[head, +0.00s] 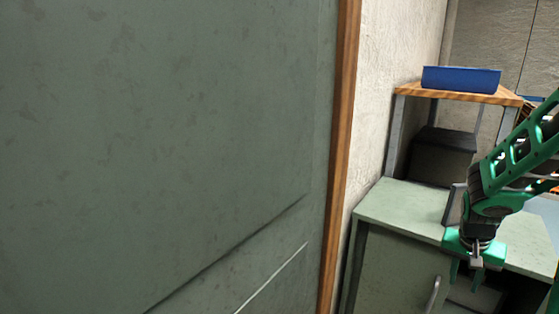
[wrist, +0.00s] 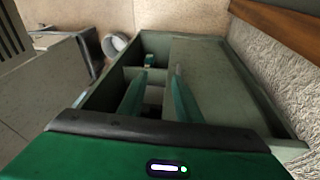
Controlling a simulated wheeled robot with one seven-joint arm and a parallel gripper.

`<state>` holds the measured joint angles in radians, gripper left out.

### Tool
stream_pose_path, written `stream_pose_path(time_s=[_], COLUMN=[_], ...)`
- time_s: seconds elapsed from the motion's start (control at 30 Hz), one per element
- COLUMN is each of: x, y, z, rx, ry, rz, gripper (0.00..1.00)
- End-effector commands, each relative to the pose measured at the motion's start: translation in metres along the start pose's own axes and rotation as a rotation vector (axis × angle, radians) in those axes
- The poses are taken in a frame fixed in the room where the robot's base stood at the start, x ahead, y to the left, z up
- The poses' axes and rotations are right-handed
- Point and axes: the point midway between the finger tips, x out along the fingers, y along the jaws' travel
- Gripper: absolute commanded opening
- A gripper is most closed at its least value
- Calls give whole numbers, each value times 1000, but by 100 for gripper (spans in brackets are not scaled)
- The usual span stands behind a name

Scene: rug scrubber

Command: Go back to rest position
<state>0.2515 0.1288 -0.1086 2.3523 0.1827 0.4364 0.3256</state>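My gripper (head: 468,276) hangs at the lower right of the head view, pointing down in front of a pale green cabinet (head: 397,212). In the wrist view, the two green fingers of my gripper (wrist: 162,67) stand apart with a gap between them. Nothing shows between them, so it is open and empty. The fingers reach over a green box-like unit with compartments (wrist: 218,70). I cannot tell whether the fingertips touch it.
A large grey-green panel with a wooden edge (head: 345,120) fills the left. A wooden-topped shelf (head: 455,92) holds a blue bin (head: 460,79), with a dark box (head: 440,150) below. A round grey ring-like object (wrist: 115,45) lies beside the unit.

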Motion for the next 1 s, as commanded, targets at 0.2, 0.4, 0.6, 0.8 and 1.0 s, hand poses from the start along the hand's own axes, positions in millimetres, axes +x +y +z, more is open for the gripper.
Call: stream_pose_path(time_s=[0.2, 0.4, 0.6, 0.8, 1.0], x=[-59, -101, -131, -144, -146], y=[35, 64, 88, 99, 101], z=[49, 103, 157, 188, 194], rx=[-53, -112, -174, -213, -221], ry=[-70, -143, -213, -254, -263], rz=[-13, -43, -86, -115, -120], gripper=[31, 31, 31, 31, 31])
